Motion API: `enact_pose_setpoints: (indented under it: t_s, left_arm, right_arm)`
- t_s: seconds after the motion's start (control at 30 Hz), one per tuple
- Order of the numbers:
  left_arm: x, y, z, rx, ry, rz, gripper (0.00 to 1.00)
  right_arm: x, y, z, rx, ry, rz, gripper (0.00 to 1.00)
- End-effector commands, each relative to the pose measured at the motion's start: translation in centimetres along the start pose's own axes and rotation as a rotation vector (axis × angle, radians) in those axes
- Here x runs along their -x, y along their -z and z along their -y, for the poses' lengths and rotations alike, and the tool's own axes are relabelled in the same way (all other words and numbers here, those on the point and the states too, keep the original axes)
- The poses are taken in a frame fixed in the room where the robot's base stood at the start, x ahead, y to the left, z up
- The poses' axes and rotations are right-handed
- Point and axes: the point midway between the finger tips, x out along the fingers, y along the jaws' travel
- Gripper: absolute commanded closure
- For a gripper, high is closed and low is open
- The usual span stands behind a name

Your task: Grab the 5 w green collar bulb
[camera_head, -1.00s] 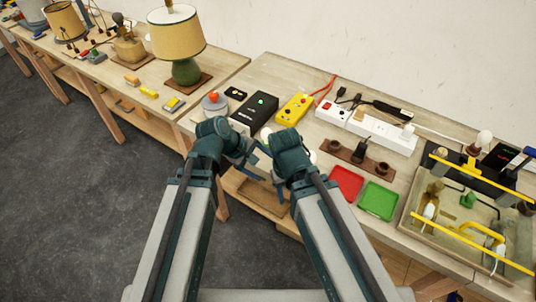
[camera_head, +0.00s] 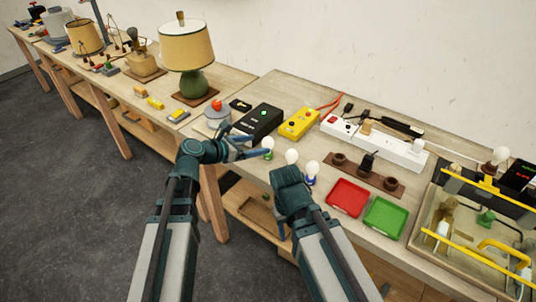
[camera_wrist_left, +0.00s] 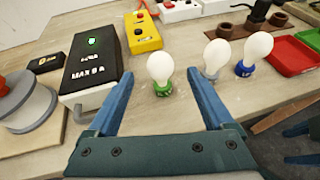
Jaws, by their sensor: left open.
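The green collar bulb (camera_head: 268,146) stands upright at the front of the table, the leftmost of three bulbs. In the left wrist view the green collar bulb (camera_wrist_left: 160,72) stands beyond and between my open fingers, not touched by either. My left gripper (camera_head: 258,146) is open and empty beside it; in the left wrist view its blue fingers (camera_wrist_left: 163,95) spread wide.
A black box with a green light (camera_head: 260,120) and a spool (camera_head: 217,116) stand left of the bulbs. A yellow meter (camera_head: 299,123) is behind. A brown socket board (camera_head: 383,182), red tray (camera_head: 347,198) and green tray (camera_head: 385,218) lie to the right.

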Motion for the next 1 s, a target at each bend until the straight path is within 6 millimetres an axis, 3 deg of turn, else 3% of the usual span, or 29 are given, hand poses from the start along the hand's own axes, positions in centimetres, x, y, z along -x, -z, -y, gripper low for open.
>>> enact_pose_setpoints:
  t_s: [0.03,0.2,0.57,0.9,1.0]
  left_arm:
    - [-1.3,0.3,-0.1,-0.001,0.003,0.000,0.15]
    - [-3.4,0.2,0.0,-0.001,0.002,-0.001,0.15]
    - [-4.2,0.2,0.0,-0.001,0.000,-0.001,0.15]
    - [-8.7,0.7,-0.1,-0.002,0.003,0.000,0.15]
    - [-9.2,0.6,0.0,-0.001,0.001,-0.001,0.15]
  right_arm:
    - [-0.8,0.0,0.1,0.000,0.000,0.000,0.50]
    - [-1.4,0.1,0.1,0.000,0.000,0.000,0.50]
    - [-1.7,0.1,0.2,0.000,0.000,0.000,0.50]
    - [-3.9,0.2,0.4,0.001,0.000,0.000,0.50]
    - [-4.0,0.2,0.4,0.001,0.000,0.000,0.50]
